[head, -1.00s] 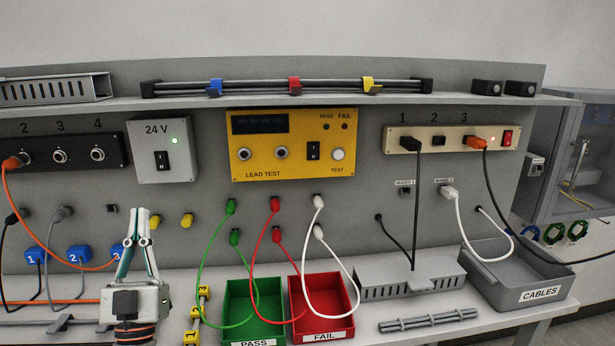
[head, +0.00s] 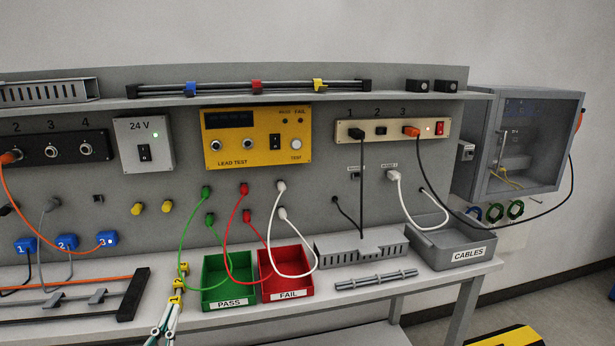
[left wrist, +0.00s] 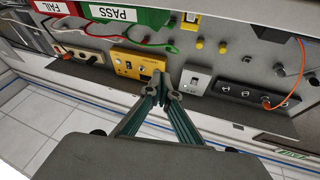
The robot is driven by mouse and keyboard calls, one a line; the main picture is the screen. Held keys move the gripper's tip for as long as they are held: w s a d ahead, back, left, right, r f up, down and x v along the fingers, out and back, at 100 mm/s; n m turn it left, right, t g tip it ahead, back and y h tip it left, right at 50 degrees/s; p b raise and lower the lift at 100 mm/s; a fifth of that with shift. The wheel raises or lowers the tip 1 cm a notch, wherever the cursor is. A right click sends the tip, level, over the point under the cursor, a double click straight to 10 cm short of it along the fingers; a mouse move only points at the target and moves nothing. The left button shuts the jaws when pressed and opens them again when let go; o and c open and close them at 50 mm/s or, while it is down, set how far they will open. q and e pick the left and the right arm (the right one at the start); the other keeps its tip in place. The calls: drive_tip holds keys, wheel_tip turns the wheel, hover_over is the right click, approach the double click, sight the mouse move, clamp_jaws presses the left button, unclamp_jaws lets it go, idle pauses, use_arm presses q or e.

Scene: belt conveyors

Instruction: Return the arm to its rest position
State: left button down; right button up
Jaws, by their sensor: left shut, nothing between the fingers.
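My left gripper (head: 165,328) is at the bottom edge of the head view, left of the green PASS bin (head: 230,282) and low in front of the bench. Only its fingers show there. In the left wrist view the left gripper (left wrist: 160,82) has its fingers together at the tips, with nothing between them. The left arm behind the fingers is out of the head view. My right gripper is in neither view.
The bench (head: 345,285) holds the red FAIL bin (head: 287,275), the grey CABLES bin (head: 450,243) and a grey slotted box (head: 360,248). Cables hang from the panel.

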use_arm(q)
drive_tip(key=s+d+f+g, duration=0.2)
drive_tip(key=s+f, duration=0.4)
drive_tip(key=f, duration=0.4)
drive_tip(key=s+d+f+m+g, duration=0.1)
drive_tip(key=s+d+f+g, duration=0.2)
drive_tip(key=f, duration=0.7)
drive_tip(key=s+d+f+g+h, duration=0.1)
drive_tip(key=s+d+f+g, duration=0.1)
drive_tip(key=s+f+g, duration=0.4)
drive_tip(key=s+f, duration=0.4)
drive_tip(key=s, duration=0.1)
drive_tip(key=shift+d+f+m, duration=0.3)
drive_tip(key=shift+d+f, duration=0.1)
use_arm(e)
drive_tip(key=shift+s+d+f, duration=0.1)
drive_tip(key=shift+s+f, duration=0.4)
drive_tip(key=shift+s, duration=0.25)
